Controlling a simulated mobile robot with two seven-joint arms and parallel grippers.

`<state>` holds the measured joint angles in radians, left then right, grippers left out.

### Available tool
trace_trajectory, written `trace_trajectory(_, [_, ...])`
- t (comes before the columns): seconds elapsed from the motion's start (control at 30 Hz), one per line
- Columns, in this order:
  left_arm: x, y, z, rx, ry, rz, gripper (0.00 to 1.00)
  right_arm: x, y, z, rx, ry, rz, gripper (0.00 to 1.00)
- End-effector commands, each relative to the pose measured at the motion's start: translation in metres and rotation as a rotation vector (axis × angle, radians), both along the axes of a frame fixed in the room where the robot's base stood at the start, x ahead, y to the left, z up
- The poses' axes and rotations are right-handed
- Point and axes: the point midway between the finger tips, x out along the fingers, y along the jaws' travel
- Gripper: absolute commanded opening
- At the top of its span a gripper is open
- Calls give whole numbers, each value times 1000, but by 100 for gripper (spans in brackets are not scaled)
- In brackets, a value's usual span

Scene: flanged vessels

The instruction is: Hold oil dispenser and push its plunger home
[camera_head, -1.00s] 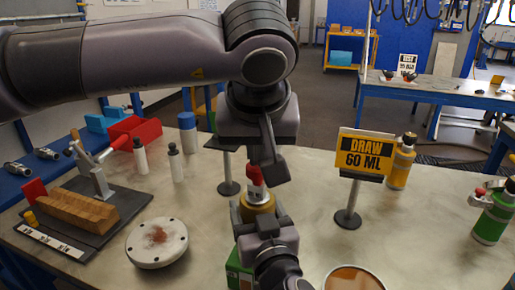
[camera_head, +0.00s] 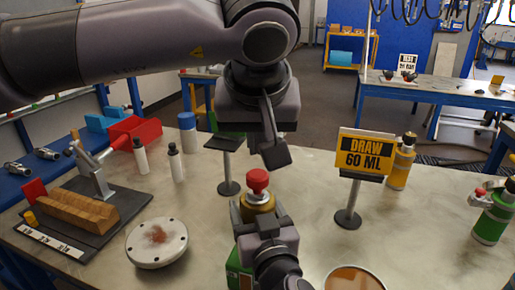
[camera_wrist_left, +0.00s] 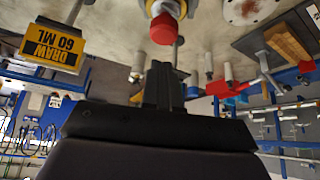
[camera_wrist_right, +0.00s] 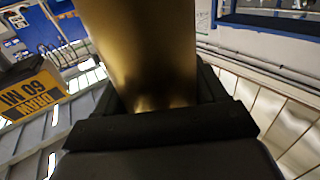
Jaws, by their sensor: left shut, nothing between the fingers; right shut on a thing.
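The oil dispenser (camera_head: 262,199) has a brass-coloured body and a red plunger knob (camera_head: 258,180) on top. It stands upright in the head view, and its body fills the middle of the right wrist view (camera_wrist_right: 145,50). My right gripper (camera_head: 258,212) is shut around the body from the near side. My left gripper (camera_head: 275,157) is shut and empty, above and slightly right of the red knob, with a gap between them. The knob also shows in the left wrist view (camera_wrist_left: 164,28), beyond the fingers (camera_wrist_left: 158,80). The dispenser's lower part is hidden by my right gripper.
A yellow "DRAW 60 ML" sign (camera_head: 361,153) stands to the right, with a yellow bottle (camera_head: 402,163) behind it. A round white flange (camera_head: 157,243) and a lever press with a wooden block (camera_head: 78,208) lie left. A round pan (camera_head: 353,279) is at the near edge.

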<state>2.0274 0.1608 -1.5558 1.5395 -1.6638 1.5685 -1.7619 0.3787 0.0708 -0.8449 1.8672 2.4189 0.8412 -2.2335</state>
Motion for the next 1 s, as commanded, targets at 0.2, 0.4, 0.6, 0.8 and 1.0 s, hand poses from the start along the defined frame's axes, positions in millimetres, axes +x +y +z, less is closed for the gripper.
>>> trace_trajectory(0.2, [-1,0,4,1,1,-1,0,0,0,-1,0,2,0,24])
trace_trajectory(0.4, [-2,0,8,0,0,-1,0,0,0,-1,0,2,0,24])
trace_trajectory(0.6, [-18,-1,34,-2,-3,-2,0,0,0,-1,0,2,0,24])
trace_trajectory(0.8, [-41,-1,71,-1,-3,-3,0,0,0,-1,0,2,0,24])
trace_trajectory(1.0, [-57,-1,97,0,-1,-1,0,0,0,-1,0,2,0,24])
